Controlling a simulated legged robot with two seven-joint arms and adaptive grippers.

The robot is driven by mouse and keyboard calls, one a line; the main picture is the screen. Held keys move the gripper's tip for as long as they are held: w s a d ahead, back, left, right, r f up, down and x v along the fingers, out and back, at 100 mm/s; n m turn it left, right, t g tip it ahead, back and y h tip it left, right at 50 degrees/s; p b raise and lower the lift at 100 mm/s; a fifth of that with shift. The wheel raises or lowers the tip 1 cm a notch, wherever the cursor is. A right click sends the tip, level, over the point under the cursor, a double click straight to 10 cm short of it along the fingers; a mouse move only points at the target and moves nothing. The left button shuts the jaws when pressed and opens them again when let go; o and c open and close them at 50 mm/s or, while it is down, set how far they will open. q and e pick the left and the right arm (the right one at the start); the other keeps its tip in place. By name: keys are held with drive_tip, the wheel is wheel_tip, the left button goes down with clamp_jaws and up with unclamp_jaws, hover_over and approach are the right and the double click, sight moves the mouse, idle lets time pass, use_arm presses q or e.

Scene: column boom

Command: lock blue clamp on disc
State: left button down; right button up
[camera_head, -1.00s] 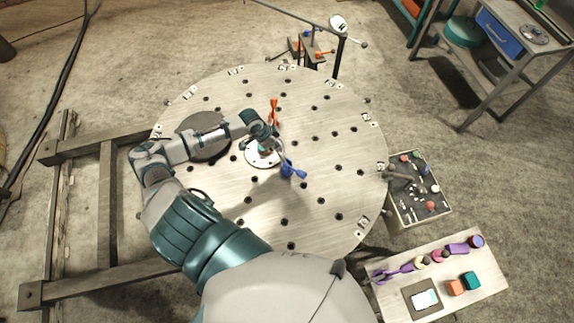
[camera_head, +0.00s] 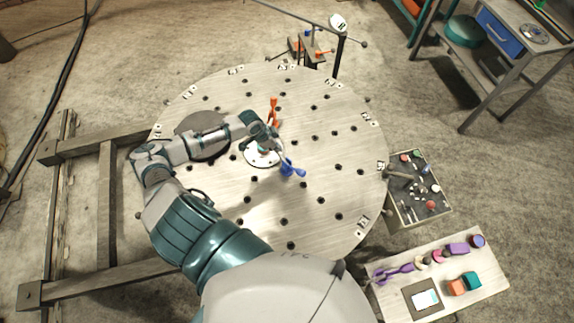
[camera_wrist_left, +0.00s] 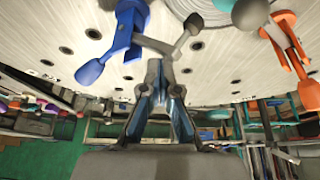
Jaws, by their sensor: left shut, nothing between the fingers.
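The blue clamp (camera_head: 291,168) stands at the lower right edge of the pale disc (camera_head: 254,161) on the round table. It also shows at the upper left of the left wrist view (camera_wrist_left: 121,38). My left gripper (camera_head: 276,149) is over the disc, just above the blue clamp in the head view. In the wrist view the gripper (camera_wrist_left: 157,68) is shut and empty, close beside the blue clamp; I cannot tell whether they touch. The orange clamp (camera_head: 273,108) stands at the disc's far side. My arm hides part of the disc. My right gripper is not in view.
The round table (camera_head: 325,190) has many dark holes and small brackets around its rim. A dark round plate (camera_head: 215,148) lies left of the disc, partly under my arm. A parts tray (camera_head: 425,205) and a side table (camera_head: 450,308) stand to the right.

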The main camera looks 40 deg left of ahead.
use_arm(q)
drive_tip(key=shift+a+f+b, duration=0.15)
drive_tip(key=shift+f+b, duration=0.15)
drive_tip(key=shift+f, duration=0.4)
drive_tip(key=shift+a+f+b, duration=0.1)
drive_tip(key=shift+f+b, duration=0.2)
drive_tip(key=shift+f, duration=0.4)
drive_tip(key=shift+r, duration=0.2)
drive_tip(key=shift+r+p, duration=0.3)
drive_tip(key=shift+p, duration=0.15)
wheel_tip(320, 180, up, 6)
drive_tip(key=p, duration=0.6)
drive_tip(key=shift+r+p, duration=0.2)
drive_tip(key=shift+p, duration=0.15)
drive_tip(key=shift+f, duration=0.1)
